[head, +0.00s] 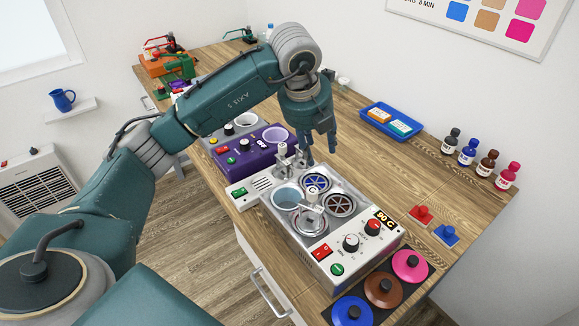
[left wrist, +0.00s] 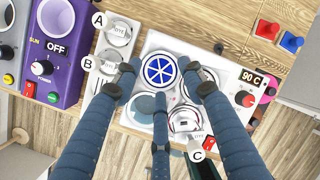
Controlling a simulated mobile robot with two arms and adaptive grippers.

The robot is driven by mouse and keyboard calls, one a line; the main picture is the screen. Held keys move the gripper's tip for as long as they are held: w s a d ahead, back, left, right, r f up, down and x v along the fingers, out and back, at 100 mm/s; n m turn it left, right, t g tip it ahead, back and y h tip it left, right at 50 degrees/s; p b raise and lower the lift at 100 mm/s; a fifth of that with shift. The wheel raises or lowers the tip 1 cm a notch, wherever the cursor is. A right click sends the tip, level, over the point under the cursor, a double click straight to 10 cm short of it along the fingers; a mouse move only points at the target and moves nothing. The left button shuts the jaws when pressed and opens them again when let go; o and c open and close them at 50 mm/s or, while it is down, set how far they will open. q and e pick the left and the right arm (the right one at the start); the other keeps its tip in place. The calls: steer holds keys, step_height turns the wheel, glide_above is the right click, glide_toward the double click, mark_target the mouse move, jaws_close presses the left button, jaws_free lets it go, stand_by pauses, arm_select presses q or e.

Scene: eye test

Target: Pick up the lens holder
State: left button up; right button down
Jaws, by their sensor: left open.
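Three lens holders with letter tags show in the left wrist view. Holder A (left wrist: 119,34) and holder B (left wrist: 109,62) stand on a white rack (left wrist: 91,79). Holder C (left wrist: 194,143) is at the lower-right well of the heated tint bath (left wrist: 222,112). In the head view, holder C (head: 311,212) sits at the front of the bath (head: 305,240), with A and B as small metal pieces behind it. My left gripper (head: 320,148) is open and empty, pointing down above the bath's back edge. In the left wrist view, its fingers (left wrist: 160,72) hide part of the wells. My right gripper is not in view.
A purple machine (head: 245,157) stands left of the rack. A blue tray (head: 391,121) and several bottles (head: 468,152) are at the back. Pink, brown and blue round knobbed pieces (head: 383,288) lie in front. The table's right middle is mostly clear.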

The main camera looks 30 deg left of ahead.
arm_select(q)
steer(key=a+r+n+y, duration=0.3)
steer(key=a, duration=0.6)
glide_above(283, 145)
steer(key=s, duration=0.2)
steer(key=shift+g, duration=0.4)
steer(key=f, duration=0.4)
steer(key=shift+d+f+p, duration=0.1)
steer(key=shift+d+p, duration=0.15)
steer(key=shift+p, duration=0.1)
steer(key=x, duration=0.1)
steer(key=p+x, duration=0.1)
steer(key=x, duration=0.1)
steer(key=p+x, duration=0.1)
steer(key=shift+w+d+f, duration=0.2)
steer(key=shift+d+f, duration=0.05)
steer(key=shift+f, duration=0.15)
steer(key=shift+w+a+f, duration=0.15)
steer(key=shift+w+f, duration=0.05)
steer(key=shift+f, duration=0.35)
jaws_close()
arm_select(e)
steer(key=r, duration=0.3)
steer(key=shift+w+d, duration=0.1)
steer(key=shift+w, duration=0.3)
